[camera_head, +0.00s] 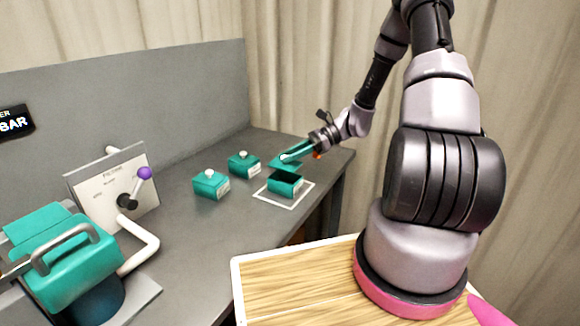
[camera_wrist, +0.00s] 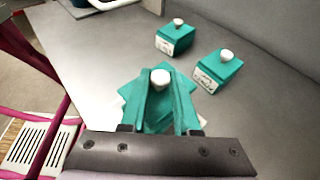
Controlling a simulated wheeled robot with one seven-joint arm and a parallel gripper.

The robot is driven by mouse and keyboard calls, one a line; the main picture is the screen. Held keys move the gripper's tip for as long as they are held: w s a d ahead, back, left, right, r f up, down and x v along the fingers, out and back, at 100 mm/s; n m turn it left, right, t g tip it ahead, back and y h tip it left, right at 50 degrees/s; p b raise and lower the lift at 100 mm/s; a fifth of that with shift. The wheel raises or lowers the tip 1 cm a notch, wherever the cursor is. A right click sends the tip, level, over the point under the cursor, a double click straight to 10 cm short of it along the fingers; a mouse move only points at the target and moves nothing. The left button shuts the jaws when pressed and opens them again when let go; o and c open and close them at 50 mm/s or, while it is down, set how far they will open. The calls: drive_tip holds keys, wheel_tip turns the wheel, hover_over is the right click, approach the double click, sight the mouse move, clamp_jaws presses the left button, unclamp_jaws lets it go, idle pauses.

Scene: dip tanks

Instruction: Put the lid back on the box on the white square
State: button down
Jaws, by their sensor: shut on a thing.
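The open teal box (camera_head: 286,187) stands on the white square (camera_head: 270,200), a white outline on the bench, and its dark inside shows. My gripper (camera_head: 290,155) is shut on the white knob of the teal lid (camera_head: 283,166) and holds the lid a little above the box, with a gap between them. In the wrist view the white knob (camera_wrist: 160,78) sits between the fingertips. The lid (camera_wrist: 133,98) looks turned relative to what is beneath it there, and it covers most of the box.
Two lidded teal boxes with white knobs, one nearer (camera_head: 210,185) and one farther (camera_head: 243,165), stand left of the square. A panel with a purple-knobbed lever (camera_head: 115,190) and a teal machine (camera_head: 65,255) are farther left. Bare bench (camera_head: 200,235) lies between.

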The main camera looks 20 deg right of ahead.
sight(296, 164)
drive_tip(key=shift+f, duration=1.75)
drive_tip(key=shift+f, duration=0.25)
drive_tip(key=c, duration=0.6)
unclamp_jaws()
drive_tip(key=shift+c, duration=0.2)
